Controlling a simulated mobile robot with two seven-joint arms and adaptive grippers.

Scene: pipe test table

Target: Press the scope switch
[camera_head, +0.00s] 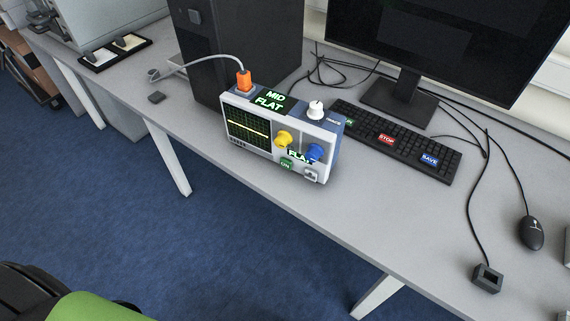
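The scope (262,155) is a small white and grey box standing upright near the front edge of the desk. Its dark screen (249,129) shows a flat yellow trace. A yellow knob (283,139) and a blue knob (314,152) are on its front. A green "ON" label (286,163) is at the lower front, with a small light-coloured part (311,175) to its right that may be the switch. A white knob (315,110), an orange plug (244,80) and a "MID FLAT" display (270,99) are on top. Neither gripper is in view.
A keyboard (407,150) with "STOP" and "SAVE" keys lies behind and right of the scope. A monitor (400,92), computer tower (230,45), mouse (531,232) and small black block (487,278) are on the desk (400,215). Desk space in front of the keyboard is clear.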

